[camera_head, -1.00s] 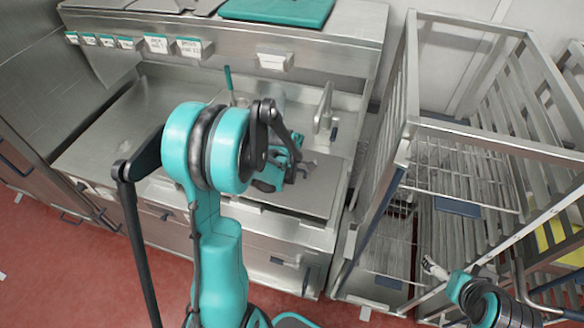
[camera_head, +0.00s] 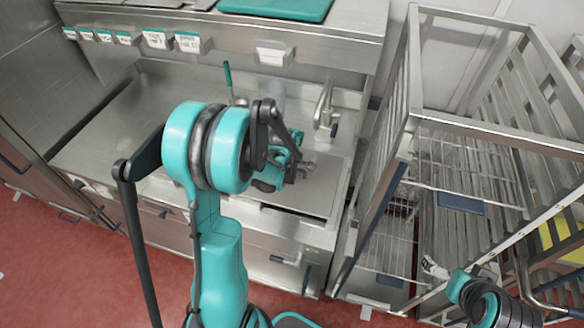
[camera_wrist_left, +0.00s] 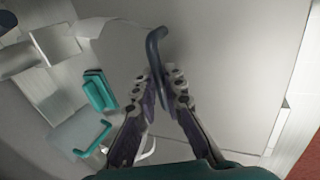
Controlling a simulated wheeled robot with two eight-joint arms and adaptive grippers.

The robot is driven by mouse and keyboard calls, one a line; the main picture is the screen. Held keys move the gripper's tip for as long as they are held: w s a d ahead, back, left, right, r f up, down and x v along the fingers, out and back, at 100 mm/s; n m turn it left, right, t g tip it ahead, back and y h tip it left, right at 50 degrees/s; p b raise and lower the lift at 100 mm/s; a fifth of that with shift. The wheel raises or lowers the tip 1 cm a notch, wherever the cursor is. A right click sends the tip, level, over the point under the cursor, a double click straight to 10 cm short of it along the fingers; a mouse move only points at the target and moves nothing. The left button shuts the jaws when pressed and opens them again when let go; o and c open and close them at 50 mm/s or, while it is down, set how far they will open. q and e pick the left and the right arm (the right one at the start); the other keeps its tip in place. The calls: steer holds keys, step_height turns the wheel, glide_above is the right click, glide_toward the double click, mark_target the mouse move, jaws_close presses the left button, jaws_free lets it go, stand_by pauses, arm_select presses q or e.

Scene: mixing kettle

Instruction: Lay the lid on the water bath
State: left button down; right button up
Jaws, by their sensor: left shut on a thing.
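The lid is a flat grey steel plate (camera_head: 318,188) at the right end of the steel counter. In the left wrist view the lid (camera_wrist_left: 225,60) fills much of the picture, with a dark blue bar handle (camera_wrist_left: 154,44). My left gripper (camera_head: 300,168) is over the lid. In the left wrist view its fingers (camera_wrist_left: 165,82) are shut on the handle. The water bath's opening is hidden beneath the lid and my arm; I cannot tell whether the lid lies flush. My right gripper (camera_head: 434,268) is low at the right, beside the rack; its fingers are too small to read.
A metal tap (camera_head: 323,105) stands behind the lid. A teal-handled tool (camera_head: 228,80) stands upright at the counter's back. A tall steel rack (camera_head: 412,110) stands right of the counter. The counter's left part (camera_head: 120,125) is bare.

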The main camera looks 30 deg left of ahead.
mark_target(290, 182)
arm_select(q)
steer(key=shift+f, duration=0.15)
steer(key=c, duration=1)
jaws_free()
steer(key=shift+c, duration=0.2)
steer(key=p+v, duration=0.4)
steer(key=v, duration=0.3)
steer(key=shift+s+d, duration=0.1)
